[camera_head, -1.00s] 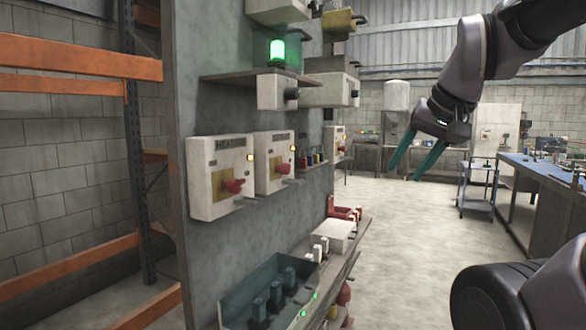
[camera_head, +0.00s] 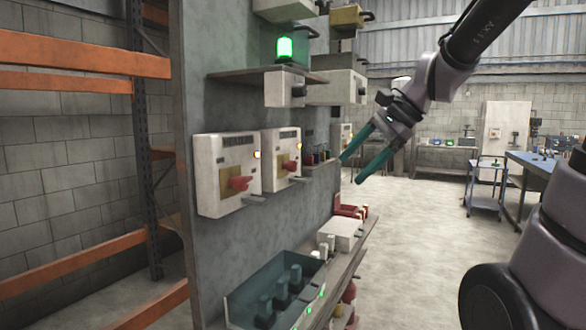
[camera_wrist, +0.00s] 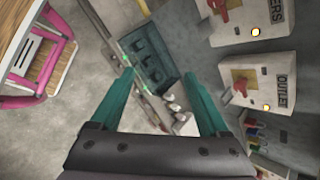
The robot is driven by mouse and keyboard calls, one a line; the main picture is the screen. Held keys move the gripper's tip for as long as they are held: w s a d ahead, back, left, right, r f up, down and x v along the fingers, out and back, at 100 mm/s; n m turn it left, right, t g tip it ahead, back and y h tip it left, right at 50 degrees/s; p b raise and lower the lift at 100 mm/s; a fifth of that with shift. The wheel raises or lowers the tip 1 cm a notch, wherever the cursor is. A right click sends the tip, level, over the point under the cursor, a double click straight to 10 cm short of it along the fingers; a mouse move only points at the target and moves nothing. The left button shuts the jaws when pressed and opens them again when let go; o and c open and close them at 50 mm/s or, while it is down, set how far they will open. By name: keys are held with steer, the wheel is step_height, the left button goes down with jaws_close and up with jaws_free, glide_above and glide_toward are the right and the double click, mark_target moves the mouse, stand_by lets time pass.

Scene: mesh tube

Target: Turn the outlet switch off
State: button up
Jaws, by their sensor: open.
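The outlet box (camera_wrist: 275,76) is a white wall box lettered OUTLET at the right of the wrist view. It has a red switch (camera_wrist: 241,88) on a yellow plate and a small lit yellow lamp (camera_wrist: 266,107). In the head view it appears to be the right one of two boxes (camera_head: 270,145), its red switch (camera_head: 290,166) facing out. My gripper (camera_head: 351,170) is open and empty, its teal fingers right of that box and apart from it. In the wrist view the fingers (camera_wrist: 159,77) spread with no box between them.
A similar box (camera_head: 212,155) with a red switch hangs to the left. A shelf (camera_head: 262,76) with a green lamp (camera_head: 285,50) is above. A teal bin (camera_head: 250,290) and a white block (camera_head: 340,233) are below. Open floor lies to the right.

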steer(key=w+a+m+y, duration=0.3)
steer(key=w+a+m, duration=0.15)
steer(key=w, duration=0.25)
steer(key=m+t+y, duration=0.5)
steer(key=m+t, duration=0.1)
steer(key=m, duration=1.2)
glide_toward(296, 167)
steer(key=shift+n, duration=0.25)
steer(key=x, duration=1.1)
steer(key=shift+a+r, duration=0.1)
jaws_close()
